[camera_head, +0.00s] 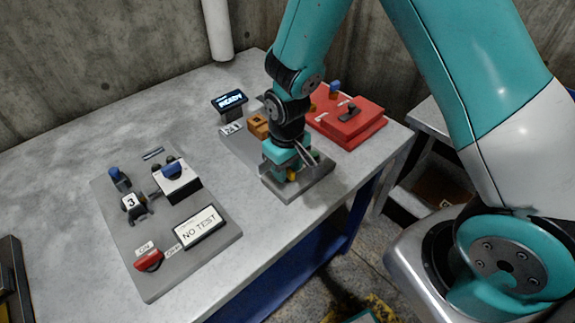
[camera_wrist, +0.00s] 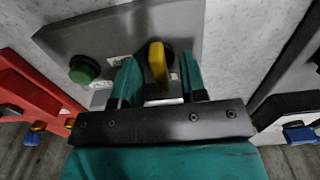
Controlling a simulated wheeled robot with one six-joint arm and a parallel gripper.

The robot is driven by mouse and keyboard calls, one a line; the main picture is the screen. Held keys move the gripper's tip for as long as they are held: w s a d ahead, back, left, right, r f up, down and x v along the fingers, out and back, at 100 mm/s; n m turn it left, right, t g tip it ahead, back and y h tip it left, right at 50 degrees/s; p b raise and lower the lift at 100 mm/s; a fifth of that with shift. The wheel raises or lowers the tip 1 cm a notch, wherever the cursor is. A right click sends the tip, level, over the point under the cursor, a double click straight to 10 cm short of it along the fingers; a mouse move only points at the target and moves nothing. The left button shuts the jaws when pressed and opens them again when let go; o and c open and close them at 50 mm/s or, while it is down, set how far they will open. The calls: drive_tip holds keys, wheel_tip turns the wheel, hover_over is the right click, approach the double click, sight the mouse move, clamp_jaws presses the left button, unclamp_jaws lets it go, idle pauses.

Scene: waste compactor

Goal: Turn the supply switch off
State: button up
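A yellow switch knob (camera_wrist: 157,62) stands on a grey panel (camera_wrist: 95,35), with a small white label beside it too blurred to read. My gripper (camera_wrist: 160,78) is open, with one teal finger on each side of the knob and a visible gap on both sides. In the head view my gripper (camera_head: 289,167) points down at the panel (camera_head: 313,186) near the table's front edge and hides most of the knob (camera_head: 292,176). A green button (camera_wrist: 84,69) sits left of the knob in the wrist view. I cannot read which control is named supply.
A red box (camera_head: 362,128) with a dark lever stands right of my gripper. A left panel (camera_head: 150,288) carries a red ON/OFF switch (camera_head: 148,260) and a "NO TEST" sign (camera_head: 200,227). A small display (camera_head: 230,100) reads "READY". The table (camera_head: 60,160) is bare at left.

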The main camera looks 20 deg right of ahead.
clamp_jaws()
drive_tip(key=shift+m, duration=0.4)
drive_tip(key=m, duration=0.3)
drive_tip(key=shift+m, duration=0.3)
drive_tip(key=m, duration=0.4)
drive_tip(key=shift+m, duration=0.3)
drive_tip(key=m, duration=0.4)
drive_tip(key=shift+m, duration=0.3)
drive_tip(key=shift+w+m, duration=0.1)
drive_tip(key=shift+m, duration=2)
